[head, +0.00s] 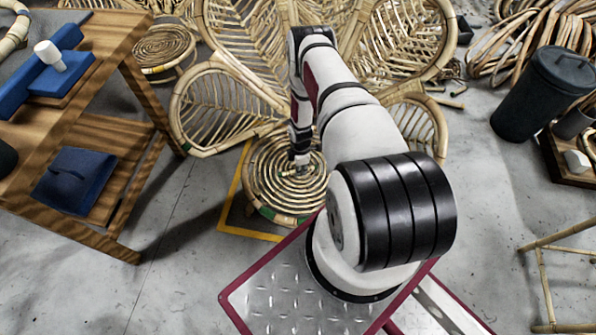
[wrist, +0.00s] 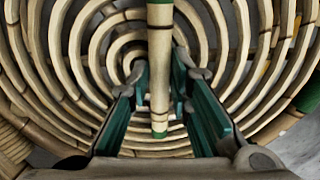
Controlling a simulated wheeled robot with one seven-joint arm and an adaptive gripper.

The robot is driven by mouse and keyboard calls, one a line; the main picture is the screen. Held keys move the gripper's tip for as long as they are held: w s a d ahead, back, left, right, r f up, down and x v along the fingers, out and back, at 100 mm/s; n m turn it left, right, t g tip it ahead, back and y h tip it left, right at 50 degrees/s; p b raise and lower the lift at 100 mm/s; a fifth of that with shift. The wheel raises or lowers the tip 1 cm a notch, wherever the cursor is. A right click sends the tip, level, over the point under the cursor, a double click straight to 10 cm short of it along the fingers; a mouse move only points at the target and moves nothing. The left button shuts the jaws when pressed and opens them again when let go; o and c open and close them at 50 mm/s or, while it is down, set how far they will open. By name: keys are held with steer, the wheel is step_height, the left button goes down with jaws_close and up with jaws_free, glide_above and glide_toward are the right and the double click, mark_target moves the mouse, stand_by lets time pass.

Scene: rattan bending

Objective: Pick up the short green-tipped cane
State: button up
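The short green-tipped cane (wrist: 159,70) stands nearly vertical in the middle of the wrist view. It is pale, with green bands, one near its lower end; its top runs out of frame. My gripper (wrist: 161,85) has its green fingers on either side of it. The fingertips are very close to the cane, and I cannot tell if they press on it. Below is a round coiled rattan seat (wrist: 90,75). In the head view my gripper (head: 300,168) is low over this seat (head: 263,185), and the cane is too small to make out.
Rattan chair backs (head: 225,105) stand close behind and beside the seat. A wooden workbench (head: 100,75) with blue items is at the left. A dark bin (head: 540,95) stands at the right. Open concrete floor lies between the seat and bench.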

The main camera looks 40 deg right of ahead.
jaws_close()
